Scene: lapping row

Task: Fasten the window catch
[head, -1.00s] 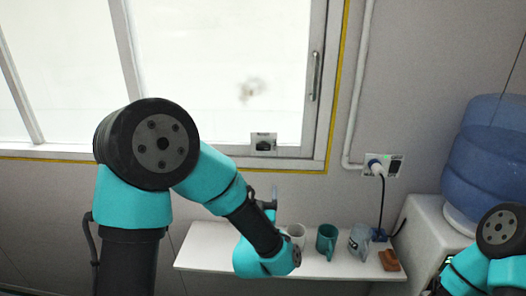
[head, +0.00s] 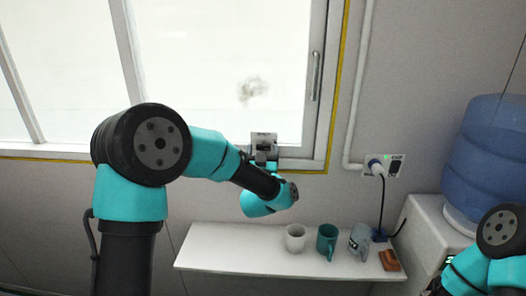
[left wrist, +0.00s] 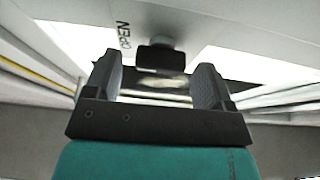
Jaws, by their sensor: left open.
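The window catch (head: 263,137) is a small grey plate with a dark part, on the bottom rail of the window frame (head: 310,152). In the left wrist view its dark knob (left wrist: 155,57) shows beyond and between my fingers, beside the printed word OPEN. My left gripper (head: 262,157) is just below the catch in the head view, overlapping its lower part. In the left wrist view my left gripper (left wrist: 157,72) is open, with a finger on each side of the knob. I cannot tell whether the fingers touch it. My right gripper is out of view.
Below the window a white shelf (head: 220,252) holds a white mug (head: 294,238), a teal mug (head: 326,241), a grey mug (head: 359,240) and a brown block (head: 389,260). A plugged socket (head: 384,166) and a water cooler (head: 487,150) are to the right.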

